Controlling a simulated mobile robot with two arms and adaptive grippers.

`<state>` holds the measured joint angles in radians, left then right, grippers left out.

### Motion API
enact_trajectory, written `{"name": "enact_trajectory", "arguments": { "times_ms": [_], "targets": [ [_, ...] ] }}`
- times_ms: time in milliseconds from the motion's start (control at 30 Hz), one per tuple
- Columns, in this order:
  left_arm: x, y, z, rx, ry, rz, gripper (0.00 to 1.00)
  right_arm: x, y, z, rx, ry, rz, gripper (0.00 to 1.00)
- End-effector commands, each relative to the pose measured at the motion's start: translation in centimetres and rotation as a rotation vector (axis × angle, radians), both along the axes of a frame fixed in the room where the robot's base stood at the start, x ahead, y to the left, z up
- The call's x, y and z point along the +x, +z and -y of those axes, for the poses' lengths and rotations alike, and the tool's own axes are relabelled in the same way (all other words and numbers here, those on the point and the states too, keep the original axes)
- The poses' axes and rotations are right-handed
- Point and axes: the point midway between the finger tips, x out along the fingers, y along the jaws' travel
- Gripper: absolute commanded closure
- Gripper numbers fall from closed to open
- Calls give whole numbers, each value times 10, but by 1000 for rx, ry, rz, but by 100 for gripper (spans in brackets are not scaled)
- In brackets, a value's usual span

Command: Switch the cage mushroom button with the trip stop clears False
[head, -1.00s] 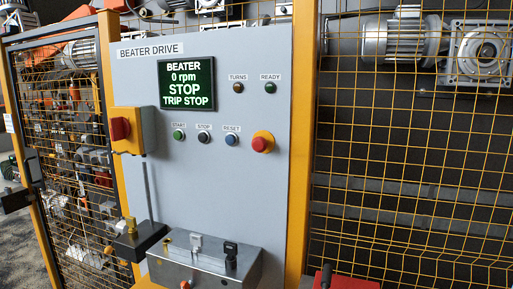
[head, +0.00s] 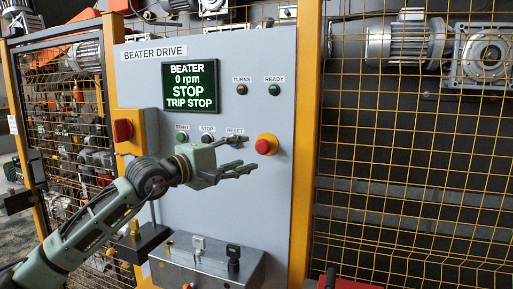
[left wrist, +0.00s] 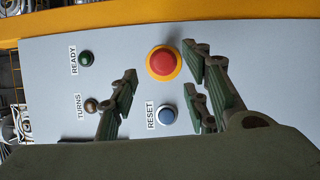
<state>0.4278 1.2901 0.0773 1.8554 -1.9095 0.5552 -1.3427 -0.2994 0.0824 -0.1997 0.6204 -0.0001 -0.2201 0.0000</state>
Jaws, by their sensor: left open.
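The red mushroom button (head: 264,145) with its yellow collar sits on the right of the grey BEATER DRIVE panel (head: 230,115). It also shows in the left wrist view (left wrist: 162,62), between and beyond my open fingers. The display (head: 189,86) reads BEATER, 0 rpm, STOP, TRIP STOP. My left gripper (head: 245,155) is open and empty in front of the panel, just left of the mushroom button and apart from it. The blue RESET button (left wrist: 167,115) shows in the left wrist view; my fingers partly cover it in the head view. My right gripper is not in view.
The START button (head: 181,138) and STOP button (head: 207,138) are left of RESET. A red-and-yellow rotary switch (head: 124,130) juts out at the panel's left. A metal box (head: 180,265) with keys stands below. Yellow mesh (head: 410,180) fences the right side.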

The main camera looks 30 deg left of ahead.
Motion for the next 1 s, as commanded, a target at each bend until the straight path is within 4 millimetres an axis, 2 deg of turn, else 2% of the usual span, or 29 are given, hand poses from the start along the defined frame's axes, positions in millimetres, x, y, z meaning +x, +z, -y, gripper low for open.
{"name": "enact_trajectory", "arguments": {
  "times_ms": [33, 133, 400, 533, 700, 1000],
  "targets": [
    [0, 4, -7, 36, 22, -3, 57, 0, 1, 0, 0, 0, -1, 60],
    [4, 8, -12, 56, 38, -7, 57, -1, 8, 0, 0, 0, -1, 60],
    [42, 11, -5, 45, 32, -6, 57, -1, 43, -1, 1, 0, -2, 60],
    [61, 9, -1, 46, 32, -6, 57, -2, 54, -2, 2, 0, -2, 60],
    [74, 5, 2, 51, 31, -7, 57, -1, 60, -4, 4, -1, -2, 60],
    [76, 3, 2, 52, 31, -8, 57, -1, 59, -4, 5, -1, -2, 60]
  ]
}}
